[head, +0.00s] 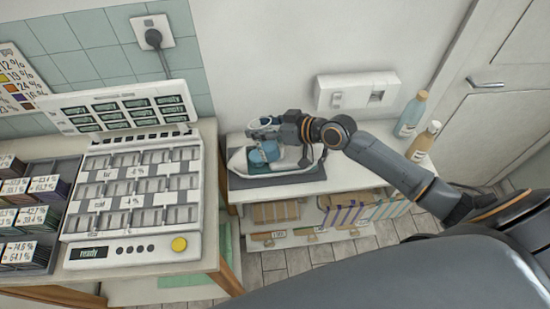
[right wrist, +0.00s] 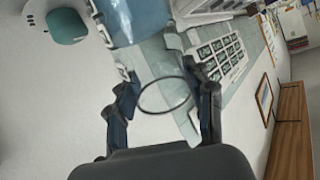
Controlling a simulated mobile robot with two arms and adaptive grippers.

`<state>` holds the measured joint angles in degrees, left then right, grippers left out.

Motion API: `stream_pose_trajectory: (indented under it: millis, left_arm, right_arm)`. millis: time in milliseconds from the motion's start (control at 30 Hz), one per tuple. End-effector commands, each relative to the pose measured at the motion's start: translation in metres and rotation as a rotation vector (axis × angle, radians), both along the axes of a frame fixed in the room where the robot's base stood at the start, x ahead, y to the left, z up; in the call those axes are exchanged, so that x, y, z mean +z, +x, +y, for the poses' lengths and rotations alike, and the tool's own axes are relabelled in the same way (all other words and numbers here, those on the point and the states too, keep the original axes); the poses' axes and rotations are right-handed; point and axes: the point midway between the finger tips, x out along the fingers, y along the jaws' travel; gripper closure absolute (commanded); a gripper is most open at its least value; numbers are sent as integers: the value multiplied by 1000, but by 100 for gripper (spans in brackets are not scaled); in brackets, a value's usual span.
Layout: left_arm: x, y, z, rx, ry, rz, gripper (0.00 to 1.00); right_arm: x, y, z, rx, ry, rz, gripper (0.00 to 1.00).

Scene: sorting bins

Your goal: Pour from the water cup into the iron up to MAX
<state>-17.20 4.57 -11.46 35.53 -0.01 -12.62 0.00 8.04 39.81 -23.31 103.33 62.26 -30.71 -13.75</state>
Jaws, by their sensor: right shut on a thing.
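The white iron (head: 240,161) with a blue, see-through body part lies on a dark mat (head: 303,178) on the white side table. My right gripper (head: 272,130) is directly above the iron and covers part of it. In the right wrist view, the fingers of my right gripper (right wrist: 168,100) close around a clear cup with a dark ring-shaped edge (right wrist: 140,101). The cup's tilt and water level cannot be told, and in the head view it is hardly distinguishable. The MAX mark cannot be made out. My left gripper is not in view.
A sorting machine (head: 140,222) with several bins stands on the left table, beside racks of labelled cards (head: 25,215). Two bottles, one blue (head: 411,115) and one tan (head: 423,143), stand at the side table's right end. A white box (head: 357,91) is on the wall behind.

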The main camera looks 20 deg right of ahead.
Motion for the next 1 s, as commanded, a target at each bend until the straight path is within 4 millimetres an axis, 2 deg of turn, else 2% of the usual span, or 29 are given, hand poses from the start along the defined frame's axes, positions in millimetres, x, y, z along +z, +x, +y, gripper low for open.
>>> stream_pose_trajectory:
  millis: [33, 433, 567, 1000]
  left_arm:
    - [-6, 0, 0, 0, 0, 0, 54]
    - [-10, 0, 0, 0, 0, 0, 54]
    - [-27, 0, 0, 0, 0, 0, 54]
    - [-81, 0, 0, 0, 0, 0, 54]
  right_arm:
    - [-1, 0, 0, 1, 5, -16, 89]
    - [3, 0, 0, 0, 9, -38, 89]
    - [3, 0, 0, 0, 20, -87, 89]
    - [19, 0, 0, 0, 67, -273, 89]
